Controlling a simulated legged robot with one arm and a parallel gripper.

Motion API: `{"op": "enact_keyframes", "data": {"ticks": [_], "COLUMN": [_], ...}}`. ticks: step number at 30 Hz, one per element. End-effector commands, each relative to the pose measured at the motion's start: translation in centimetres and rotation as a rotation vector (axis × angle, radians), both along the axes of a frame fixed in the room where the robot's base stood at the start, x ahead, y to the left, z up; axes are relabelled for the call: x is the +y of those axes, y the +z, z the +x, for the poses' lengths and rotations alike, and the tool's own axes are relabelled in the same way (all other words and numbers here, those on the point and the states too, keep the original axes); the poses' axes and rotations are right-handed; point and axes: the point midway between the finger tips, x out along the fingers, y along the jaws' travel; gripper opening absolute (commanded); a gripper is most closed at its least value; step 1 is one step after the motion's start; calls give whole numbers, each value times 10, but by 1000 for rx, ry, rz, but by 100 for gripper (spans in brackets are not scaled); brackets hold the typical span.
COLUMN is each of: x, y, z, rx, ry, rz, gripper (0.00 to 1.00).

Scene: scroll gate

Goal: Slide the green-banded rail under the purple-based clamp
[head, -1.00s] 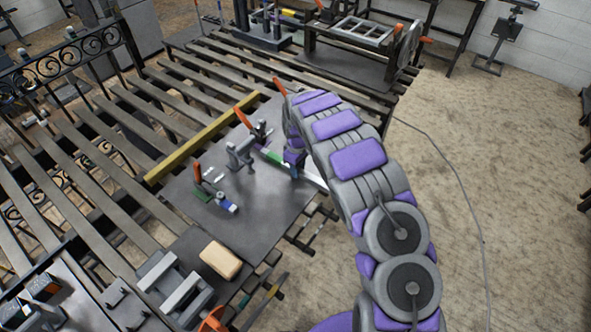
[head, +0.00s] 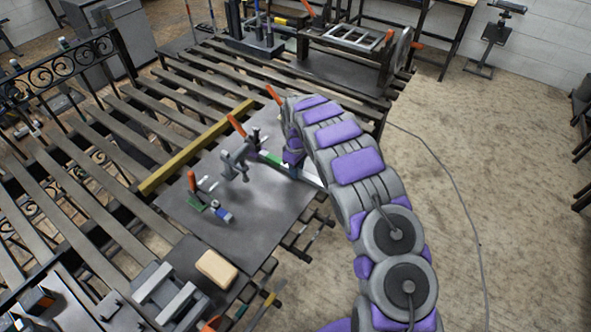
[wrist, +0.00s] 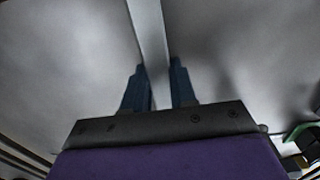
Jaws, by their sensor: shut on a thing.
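The rail (wrist: 150,38) is a pale bar that runs between the two dark blue fingers of my gripper (wrist: 159,82) in the wrist view. My gripper is shut on it. In the head view its green band (head: 272,159) shows left of my arm's end and its white end (head: 312,178) to the right; my arm hides the part between. The clamp with an orange handle (head: 237,126) stands just beyond the rail's left end, with purple near its foot (head: 262,153). I cannot tell whether the rail's tip is under it.
A clamp on a green base (head: 194,203) with a blue-tipped part (head: 223,215) stands left on the grey plate (head: 262,225). A grey clamp-like tool (head: 236,161) stands between. A yellow bar (head: 190,152) edges the plate; a tan block (head: 216,268) lies in front.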

Motion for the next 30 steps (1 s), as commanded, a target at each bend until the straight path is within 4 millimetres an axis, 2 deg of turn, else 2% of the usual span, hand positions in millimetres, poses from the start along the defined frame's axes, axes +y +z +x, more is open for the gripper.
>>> {"op": "enact_keyframes", "data": {"ticks": [25, 26, 30], "x": [-10, -10, -10], "y": [0, 0, 0], "z": [0, 0, 0], "rx": [-1, -1, -1], "ry": [0, 0, 0], "rz": [-1, -1, -1], "gripper": [0, 27, 40]}}
